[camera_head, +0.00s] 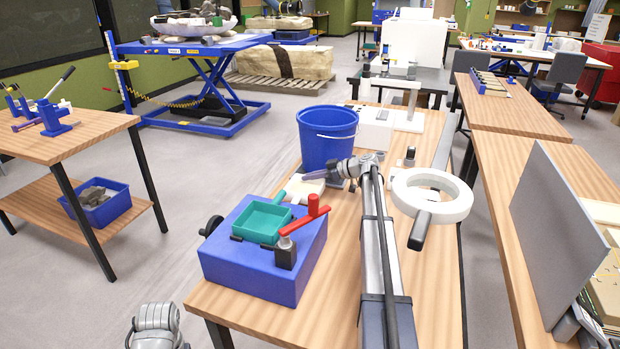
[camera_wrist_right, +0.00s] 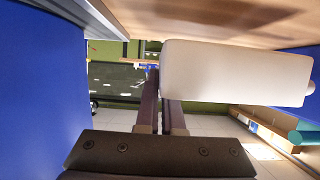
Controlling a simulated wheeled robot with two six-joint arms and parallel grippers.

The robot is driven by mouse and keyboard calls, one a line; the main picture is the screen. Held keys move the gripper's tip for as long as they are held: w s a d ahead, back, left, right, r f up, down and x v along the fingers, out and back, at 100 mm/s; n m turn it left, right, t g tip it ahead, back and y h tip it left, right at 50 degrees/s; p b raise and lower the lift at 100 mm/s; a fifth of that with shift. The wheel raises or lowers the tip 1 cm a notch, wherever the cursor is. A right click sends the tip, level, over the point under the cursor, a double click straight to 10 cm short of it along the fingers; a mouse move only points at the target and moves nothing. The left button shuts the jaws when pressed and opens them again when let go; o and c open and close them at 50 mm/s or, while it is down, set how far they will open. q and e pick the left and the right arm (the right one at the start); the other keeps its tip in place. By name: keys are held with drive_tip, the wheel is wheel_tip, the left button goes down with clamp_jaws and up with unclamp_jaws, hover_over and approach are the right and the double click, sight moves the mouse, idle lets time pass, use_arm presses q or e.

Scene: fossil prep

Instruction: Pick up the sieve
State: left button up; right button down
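I cannot say for sure which thing is the sieve. A teal, square, shallow tray (camera_head: 262,222) sits on the blue box (camera_head: 262,268) on the middle table. A cream object (camera_head: 298,188) lies behind it, partly hidden. My right gripper (camera_head: 316,175) is over the table, between the blue bucket (camera_head: 328,140) and the blue box, beside or above the cream object. In the right wrist view its fingers (camera_wrist_right: 158,78) have a narrow gap with nothing seen between them. A pale rounded block (camera_wrist_right: 235,72) is close beside them; contact is unclear. My left gripper is out of frame.
A red-handled clamp (camera_head: 304,217) stands at the box's right corner. A white ring magnifier (camera_head: 432,190) stands right of my right arm. A left bench (camera_head: 75,135) holds blue tools, with a blue bin of rocks (camera_head: 98,203) below.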

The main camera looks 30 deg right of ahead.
wheel_tip(320, 180, up, 7)
drive_tip(key=p, duration=0.5)
drive_tip(key=shift+f, duration=0.15)
drive_tip(key=shift+d, duration=0.1)
idle(1.5)
